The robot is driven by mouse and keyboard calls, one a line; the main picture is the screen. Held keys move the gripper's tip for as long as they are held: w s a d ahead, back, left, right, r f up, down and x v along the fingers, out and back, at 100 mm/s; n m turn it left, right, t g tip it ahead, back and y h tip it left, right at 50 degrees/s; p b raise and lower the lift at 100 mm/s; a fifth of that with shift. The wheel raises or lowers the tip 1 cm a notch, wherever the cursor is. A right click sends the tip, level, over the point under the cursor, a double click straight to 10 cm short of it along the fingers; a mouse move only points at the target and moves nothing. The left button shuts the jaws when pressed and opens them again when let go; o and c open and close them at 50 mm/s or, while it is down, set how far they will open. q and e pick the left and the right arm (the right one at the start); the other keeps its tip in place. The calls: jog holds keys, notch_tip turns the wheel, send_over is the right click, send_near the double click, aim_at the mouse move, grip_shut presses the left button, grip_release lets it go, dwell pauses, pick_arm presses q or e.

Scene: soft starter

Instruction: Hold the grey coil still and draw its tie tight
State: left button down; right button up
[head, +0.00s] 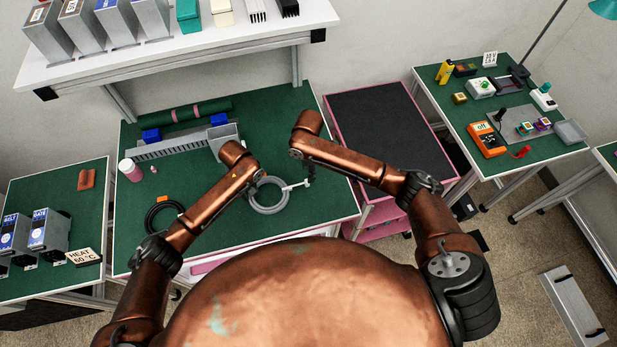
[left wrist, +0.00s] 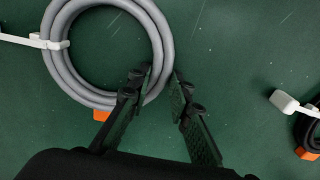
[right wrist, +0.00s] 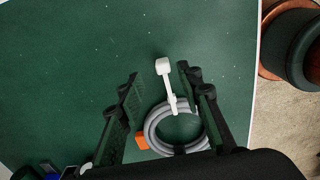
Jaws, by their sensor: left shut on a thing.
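The grey coil (head: 268,209) lies on the green bench mat. My left gripper (left wrist: 163,84) is shut on the coil's ring, one finger inside it and one outside. The coil has an orange tag (left wrist: 101,115). The white tie (head: 297,185) goes around the coil on the side toward my right gripper, and its tail sticks outward, ending in a block-shaped tab (right wrist: 163,66). My right gripper (right wrist: 155,85) is open over the tail. The tail lies between its spread fingers, apart from both, nearer the right one. In the head view the left fingertips are largely hidden by the arm.
A black coil (head: 152,222) with an orange tag lies left of the grey one. A shelf (head: 200,45) overhangs the back.

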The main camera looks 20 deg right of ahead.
notch_tip(320, 180, up, 5)
jog(key=shift+r, duration=0.1)
dwell(0.4)
pick_arm(q)
jog(key=c, duration=1.7)
grip_release()
